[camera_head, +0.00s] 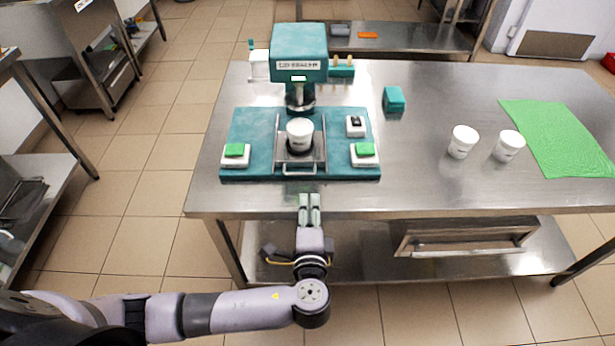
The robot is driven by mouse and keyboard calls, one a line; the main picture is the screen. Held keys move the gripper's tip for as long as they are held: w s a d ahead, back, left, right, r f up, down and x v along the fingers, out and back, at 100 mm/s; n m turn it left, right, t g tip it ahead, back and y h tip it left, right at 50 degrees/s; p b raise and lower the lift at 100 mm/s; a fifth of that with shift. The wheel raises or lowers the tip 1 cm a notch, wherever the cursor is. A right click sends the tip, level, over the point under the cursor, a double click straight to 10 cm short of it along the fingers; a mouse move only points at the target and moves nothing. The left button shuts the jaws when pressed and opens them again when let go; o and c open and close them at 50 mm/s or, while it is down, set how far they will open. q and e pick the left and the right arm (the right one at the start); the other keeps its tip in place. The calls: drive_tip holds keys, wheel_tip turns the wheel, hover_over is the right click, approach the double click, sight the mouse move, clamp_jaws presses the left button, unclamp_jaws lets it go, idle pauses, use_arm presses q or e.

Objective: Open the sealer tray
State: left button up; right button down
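The teal sealer (300,66) stands on the steel table with its head above the base plate. Its sealer tray (311,157) is a metal slide on the base, with a bar handle (299,171) at the near edge. A white cup (299,133) stands in the tray's holder, under the front of the head. My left gripper (309,197) points away from me at the table's front edge, just short of the handle and a little to its right. Its two fingers look close together, and I see nothing between them. My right gripper is not in view.
White blocks with green tops (236,154) flank the tray on the base. Two white cups (463,141) and a green cloth (558,137) are on the table's right side. A teal box (394,99) stands right of the sealer. The table's front right is clear.

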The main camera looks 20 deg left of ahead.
sight(308, 175)
use_arm(q)
drive_tip(key=x, duration=1.2)
drive_tip(key=shift+p, duration=0.35)
drive_tip(key=c, duration=0.7)
clamp_jaws()
drive_tip(key=shift+s+f, duration=0.15)
